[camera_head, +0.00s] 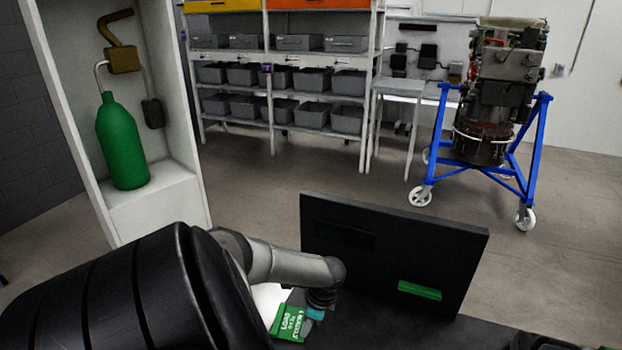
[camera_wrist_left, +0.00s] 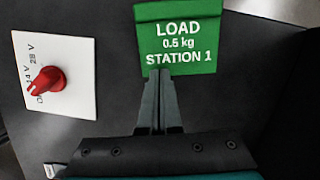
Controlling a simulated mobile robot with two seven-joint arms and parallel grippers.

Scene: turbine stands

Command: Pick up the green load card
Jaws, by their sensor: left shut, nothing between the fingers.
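The green load card (camera_wrist_left: 180,38) shows in the left wrist view with white text "LOAD 0.5 kg STATION 1". It lies against a dark surface. In the head view the card (camera_head: 289,322) is at the bottom centre, beside my left wrist. My left gripper (camera_wrist_left: 159,74) is shut and empty. Its fingertips overlap the card's lower edge in the left wrist view; I cannot tell whether they touch it. My right gripper is not in view.
A white plate with a red knob (camera_wrist_left: 53,80) is left of the card. A dark upright panel (camera_head: 390,255) with a green bar (camera_head: 419,290) stands behind my left wrist. A green bottle (camera_head: 122,142) stands in a white cabinet. A blue-framed engine stand (camera_head: 431,150) is farther back.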

